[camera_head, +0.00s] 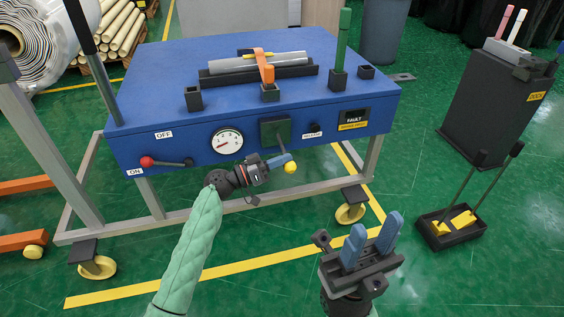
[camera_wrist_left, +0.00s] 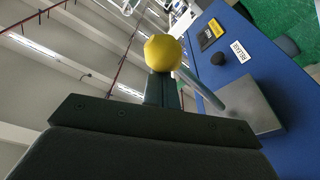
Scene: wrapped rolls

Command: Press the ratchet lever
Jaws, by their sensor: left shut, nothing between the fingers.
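The ratchet lever is a grey rod (camera_wrist_left: 205,92) with a yellow ball knob (camera_head: 291,167) on its end. It comes out of a dark grey box (camera_head: 275,132) on the blue table's front panel. My left gripper (camera_head: 282,160) is shut and empty, its blue fingertips right beside the yellow knob. In the left wrist view the knob (camera_wrist_left: 163,52) stands at the tips of my closed fingers and partly covers them; I cannot tell whether they touch. My right gripper (camera_head: 375,230) is open and empty, low in front of the table.
The panel carries a gauge (camera_head: 227,141), a red-knobbed lever (camera_head: 147,161), a black RELEASE button (camera_head: 315,127) and a FAULT display (camera_head: 354,117). An orange strap (camera_head: 265,68) crosses a grey roll (camera_head: 230,64) on the blue table (camera_head: 150,75). A black tray (camera_head: 450,233) sits on the floor right.

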